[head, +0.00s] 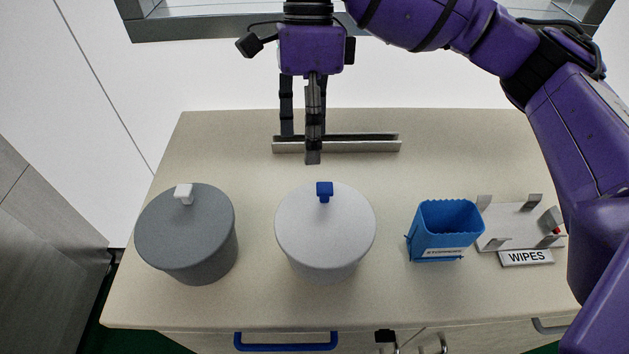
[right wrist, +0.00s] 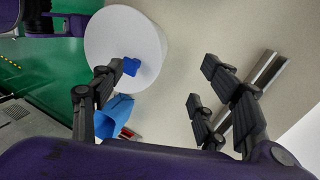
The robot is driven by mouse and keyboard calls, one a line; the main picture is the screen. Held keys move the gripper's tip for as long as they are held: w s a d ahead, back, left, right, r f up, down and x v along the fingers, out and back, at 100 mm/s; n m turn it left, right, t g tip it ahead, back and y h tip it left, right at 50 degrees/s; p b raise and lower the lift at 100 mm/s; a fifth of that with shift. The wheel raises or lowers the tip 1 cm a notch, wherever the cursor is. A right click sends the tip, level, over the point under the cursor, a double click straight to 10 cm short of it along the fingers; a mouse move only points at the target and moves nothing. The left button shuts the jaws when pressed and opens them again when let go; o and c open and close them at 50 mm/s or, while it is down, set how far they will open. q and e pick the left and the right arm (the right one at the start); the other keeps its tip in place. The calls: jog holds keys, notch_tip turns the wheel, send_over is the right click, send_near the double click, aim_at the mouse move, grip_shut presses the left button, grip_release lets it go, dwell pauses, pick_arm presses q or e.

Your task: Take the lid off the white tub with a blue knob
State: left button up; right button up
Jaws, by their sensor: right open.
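The white tub (head: 325,262) stands upright near the middle of the counter, its round lid (head: 325,228) on top. The lid's blue knob (head: 324,191) stands up near the far rim in the head view. The lid (right wrist: 112,35) and blue knob (right wrist: 131,66) also show in the right wrist view, the knob close to one fingertip. My right gripper (head: 306,147) points down, open and empty, above the counter behind the knob. In the right wrist view its fingers (right wrist: 155,85) are spread wide. I cannot tell whether a finger touches the knob. My left gripper is not in view.
A grey tub (head: 190,250) with a white knob (head: 184,194) stands at left. A blue bin (head: 445,235) and a wipes holder (head: 520,225) stand at right. A metal rail (head: 360,144) lies behind the white tub. Drawer handles (head: 285,346) line the front.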

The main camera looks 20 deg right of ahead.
aim_at(319, 185)
jog(key=shift+h, duration=0.5)
jog(key=s, duration=0.1)
jog(key=s+f, duration=0.1)
jog(key=s, duration=0.1)
jog(key=shift+s+d+f, duration=0.2)
jog(key=shift+s+d, duration=0.2)
jog(key=p+x, duration=0.1)
jog(key=x, duration=0.3)
jog(key=shift+w+a+f, duration=0.15)
jog(key=shift+a+f, duration=0.05)
jog(key=shift+f, duration=0.05)
jog(key=shift+s+f, duration=0.2)
jog(key=shift+f, duration=0.15)
jog(key=shift+w+f, duration=0.1)
jog(key=shift+f, duration=0.1)
jog(key=c, duration=1.1)
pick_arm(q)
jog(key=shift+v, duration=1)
pick_arm(e)
jog(key=shift+c, duration=0.6)
